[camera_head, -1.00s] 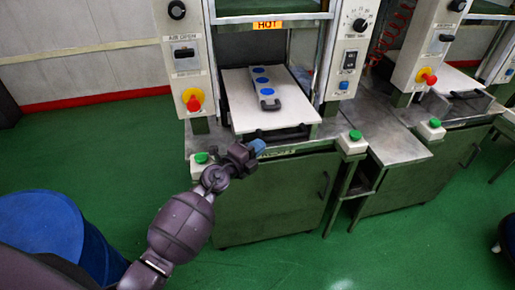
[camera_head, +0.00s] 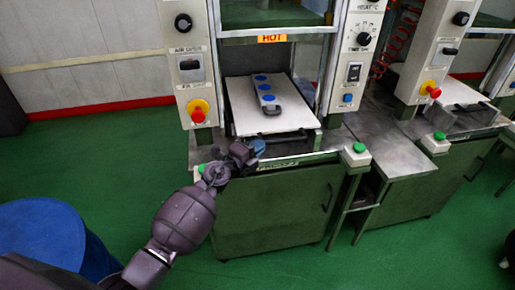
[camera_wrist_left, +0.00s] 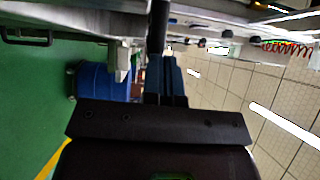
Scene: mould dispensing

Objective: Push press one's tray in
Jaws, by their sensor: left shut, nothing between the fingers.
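Press one is the nearer press, with the HOT label (camera_head: 272,38). Its white tray (camera_head: 240,108) sticks part way out of the opening toward me. On the tray lies a grey mould (camera_head: 268,92) with blue round spots and a dark handle at its front. My left gripper (camera_head: 257,147) is shut and empty, with its blue-grey tip at the tray's front edge, left of its middle. Whether it touches the edge is hard to tell. The shut fingers also show in the left wrist view (camera_wrist_left: 165,82). My right gripper is out of view.
Green buttons flank the press front, one by my left wrist (camera_head: 202,168) and one at right (camera_head: 359,147). A red and yellow stop knob (camera_head: 198,111) sits on the left panel. A second press's tray (camera_head: 458,116) is at right. A blue drum (camera_head: 48,232) stands at lower left.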

